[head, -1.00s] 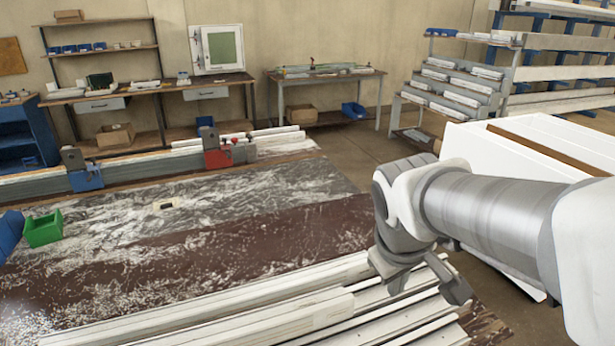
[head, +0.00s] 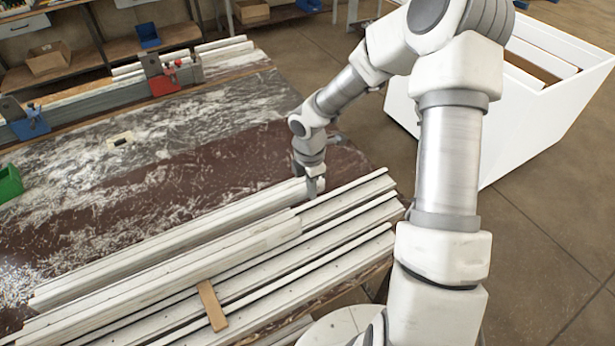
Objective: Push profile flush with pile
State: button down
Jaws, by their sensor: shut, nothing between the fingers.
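A pile of long white profiles (head: 330,255) lies slantwise along the front of the bench. A long white profile (head: 170,244) lies along its far side; its right end stops near my gripper, short of the right ends of the lower profiles. My gripper (head: 316,190) is shut and empty, pointing down at that right end. Whether it touches the profile or is just beside it I cannot tell. The fingertips are small and partly hidden by the wrist.
A wooden strip (head: 212,306) lies across the front of the pile. A red clamp (head: 163,84) and a blue clamp (head: 30,123) sit on the rail behind. A green bin (head: 10,183) stands at left. A white crate (head: 540,95) stands at right.

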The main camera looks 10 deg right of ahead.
aim_at(238, 242)
jog(key=shift+w+a+f+n, duration=0.2)
jog(key=shift+a+f+n, duration=0.2)
jog(key=shift+f, duration=0.2)
notch_tip(238, 242, down, 7)
jog(key=shift+f+b, duration=0.2)
jog(key=shift+b, duration=1)
jog(key=shift+a+r, duration=0.15)
jog(key=shift+a, duration=0.2)
jog(key=shift+s+a+r+b, duration=0.1)
jog(key=shift+s+a+b, duration=0.85)
jog(key=shift+a, duration=2.05)
jog(key=shift+s+a+f+b, duration=0.1)
jog(key=shift+s+a+b, duration=0.8)
jog(key=shift+a, duration=2.15)
jog(key=shift+s+a+r+b, duration=0.1)
jog(key=shift+s+a+b, duration=0.8)
jog(key=shift+a, duration=2.1)
jog(key=shift+s+a, duration=0.1)
jog(key=shift+a, duration=0.45)
jog(key=shift+d, duration=0.1)
